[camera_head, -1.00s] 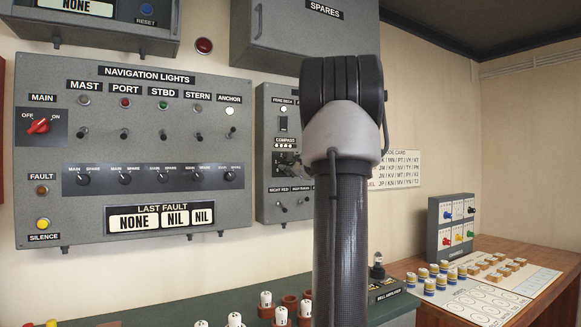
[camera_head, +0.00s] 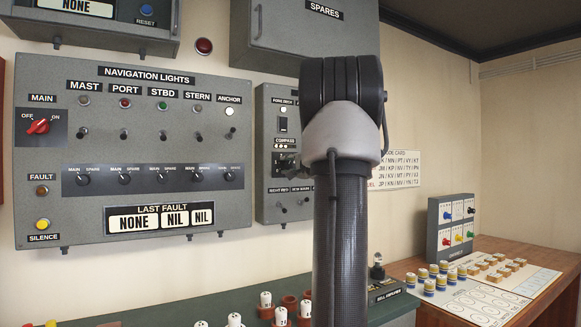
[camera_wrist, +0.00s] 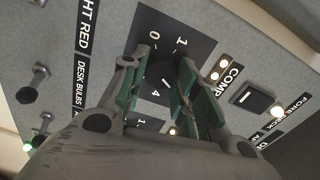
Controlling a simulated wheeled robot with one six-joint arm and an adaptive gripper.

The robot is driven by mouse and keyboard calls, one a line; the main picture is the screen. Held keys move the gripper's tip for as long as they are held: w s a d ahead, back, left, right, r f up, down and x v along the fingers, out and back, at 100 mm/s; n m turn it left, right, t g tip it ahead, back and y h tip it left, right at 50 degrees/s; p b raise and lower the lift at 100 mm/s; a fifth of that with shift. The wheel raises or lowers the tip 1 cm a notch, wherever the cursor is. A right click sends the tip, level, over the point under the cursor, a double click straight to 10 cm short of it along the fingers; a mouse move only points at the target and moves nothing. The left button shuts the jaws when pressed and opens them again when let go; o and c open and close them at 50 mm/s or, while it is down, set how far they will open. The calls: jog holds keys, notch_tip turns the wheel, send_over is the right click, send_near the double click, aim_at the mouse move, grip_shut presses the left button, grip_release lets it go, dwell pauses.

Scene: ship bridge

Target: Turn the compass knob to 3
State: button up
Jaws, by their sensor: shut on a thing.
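The compass knob (camera_wrist: 160,72) is a dark knob on a black plate with white numerals, in the wrist view. The numerals 0, 1 and 4 show around it. Others are hidden by my fingers, and I cannot tell which one the knob points to. My gripper (camera_wrist: 161,90) has its green-padded fingers on either side of the knob and is shut on it. In the head view the compass section (camera_head: 284,146) of the grey panel is partly behind my arm, and my gripper is not clearly seen there.
A black rocker switch (camera_wrist: 256,98) and small lit lamps (camera_wrist: 222,62) sit close to my right finger. Metal toggles (camera_wrist: 40,75) stick out at the left. The navigation lights panel (camera_head: 130,150) is left of my arm. A bench with pegs (camera_head: 290,302) lies below.

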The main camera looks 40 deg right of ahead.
jog(key=shift+f+n, duration=0.1)
jog(key=shift+n, duration=0.3)
jog(key=o, duration=1)
jog(key=v, duration=1.2)
